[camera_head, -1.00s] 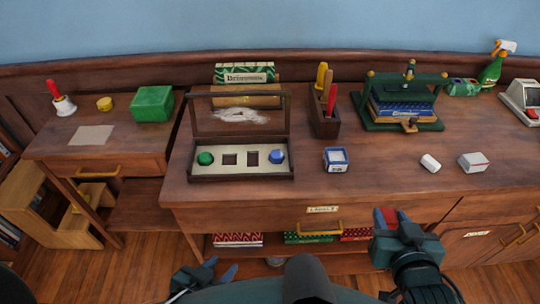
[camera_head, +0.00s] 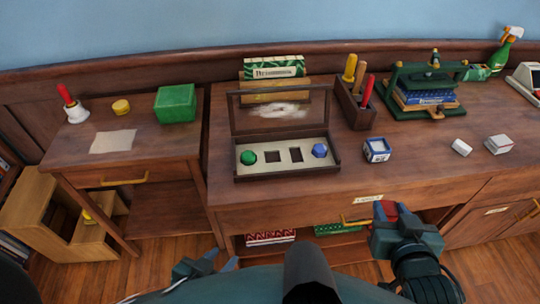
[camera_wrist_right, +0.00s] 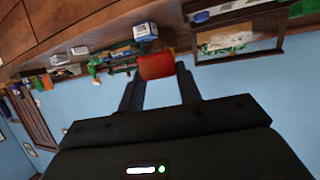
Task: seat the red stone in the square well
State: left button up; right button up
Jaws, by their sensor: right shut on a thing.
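My right gripper (camera_head: 391,212) is shut on the red stone (camera_head: 390,207), held in front of the desk's front edge. The stone also shows between the fingers in the right wrist view (camera_wrist_right: 156,65). An open, glass-lidded case (camera_head: 287,174) stands on the desk, left of and beyond this gripper. Its pale panel has two empty dark wells (camera_head: 272,156) (camera_head: 296,154), both squarish; their exact shapes are too small to tell. A green stone (camera_head: 248,157) sits left of them and a blue stone (camera_head: 319,150) right. My left gripper (camera_head: 222,262) is low at the front, open and empty.
A blue-and-white box (camera_head: 376,150) stands right of the case. Behind are a tool holder (camera_head: 354,108) and a green press (camera_head: 428,90). A white cylinder (camera_head: 461,147) and small box (camera_head: 499,144) lie at right. The desktop before the case is clear.

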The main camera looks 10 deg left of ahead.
aim_at(288, 154)
jog(key=i+j, duration=0.1)
jog(key=j, duration=0.3)
jog(key=i+j+z, duration=0.15)
jog(key=j, duration=0.3)
jog(key=i+j, duration=0.1)
jog(key=j, duration=0.3)
jog(key=z, duration=0.05)
